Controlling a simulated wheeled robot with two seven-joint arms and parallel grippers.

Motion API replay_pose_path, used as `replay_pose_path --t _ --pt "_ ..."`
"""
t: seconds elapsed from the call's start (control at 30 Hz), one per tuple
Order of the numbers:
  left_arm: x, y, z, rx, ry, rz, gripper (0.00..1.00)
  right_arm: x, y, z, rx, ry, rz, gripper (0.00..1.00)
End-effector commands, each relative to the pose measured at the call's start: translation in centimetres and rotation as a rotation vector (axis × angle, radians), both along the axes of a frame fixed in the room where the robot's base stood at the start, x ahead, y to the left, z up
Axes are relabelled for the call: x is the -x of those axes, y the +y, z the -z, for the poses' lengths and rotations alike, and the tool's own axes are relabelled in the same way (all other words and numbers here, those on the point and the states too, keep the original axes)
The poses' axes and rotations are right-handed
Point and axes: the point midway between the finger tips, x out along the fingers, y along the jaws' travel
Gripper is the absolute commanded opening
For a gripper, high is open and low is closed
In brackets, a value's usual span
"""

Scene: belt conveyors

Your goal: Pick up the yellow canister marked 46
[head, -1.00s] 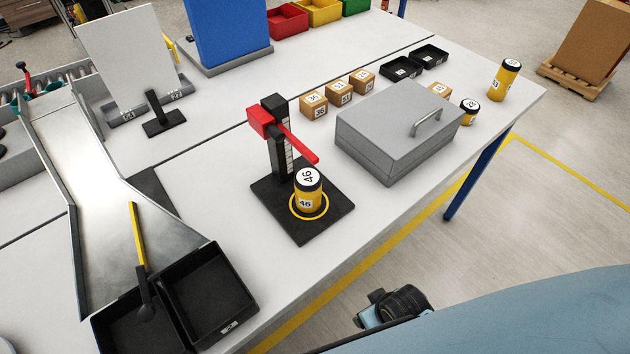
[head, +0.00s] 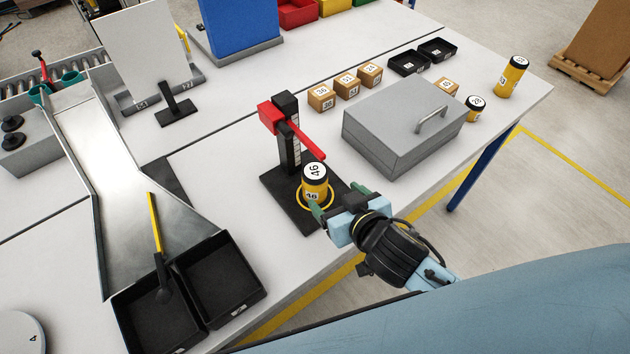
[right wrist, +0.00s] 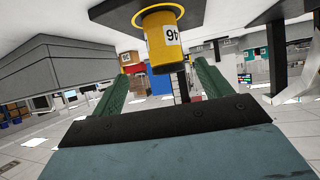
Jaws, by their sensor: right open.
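The yellow canister marked 46 (head: 316,190) has a black band and a white top label. It stands upright inside the yellow ring on the black base (head: 277,195) of the stand with the red arm. My right gripper (head: 335,197) is open, with its green fingers pointing at the canister from the front right. In the right wrist view the canister (right wrist: 161,45) appears upside down, in line with the gap between the two open fingers (right wrist: 160,72). Whether the fingers touch it, I cannot tell. My left gripper is not in view.
The red arm (head: 308,144) of the stand reaches out just above and behind the canister. A grey metal box (head: 385,140) stands to the right. Two black bins (head: 218,280) and a metal chute (head: 130,190) are at left. Other yellow canisters (head: 511,78) stand at the far right.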

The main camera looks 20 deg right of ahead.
Motion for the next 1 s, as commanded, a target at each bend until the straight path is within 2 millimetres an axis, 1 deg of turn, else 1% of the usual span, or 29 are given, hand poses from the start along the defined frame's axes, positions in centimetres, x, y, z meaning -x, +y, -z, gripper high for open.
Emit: replay_pose_path --t 0.03,0.1,0.2,0.47,0.7,0.8,1.0 --pt "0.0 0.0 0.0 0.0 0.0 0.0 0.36 -1.0 0.2 0.5 0.0 -0.001 0.001 0.78" --pt "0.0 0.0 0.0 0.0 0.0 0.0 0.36 -2.1 0.3 1.1 0.001 0.0 0.002 0.78" --pt "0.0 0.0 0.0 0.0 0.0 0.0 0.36 -3.2 0.5 1.7 0.001 0.001 0.001 0.78" --pt "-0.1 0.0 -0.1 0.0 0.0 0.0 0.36 -4.7 0.9 2.4 -0.001 0.002 0.002 0.78" --pt "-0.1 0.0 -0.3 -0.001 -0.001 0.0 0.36 -7.5 2.0 3.7 0.002 0.002 0.0 0.78" --pt "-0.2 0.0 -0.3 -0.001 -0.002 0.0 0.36 -8.2 2.1 4.3 0.001 0.004 0.001 0.78" --pt "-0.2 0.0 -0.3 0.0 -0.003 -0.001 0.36 -8.6 2.1 4.5 0.0 0.003 0.0 0.78"
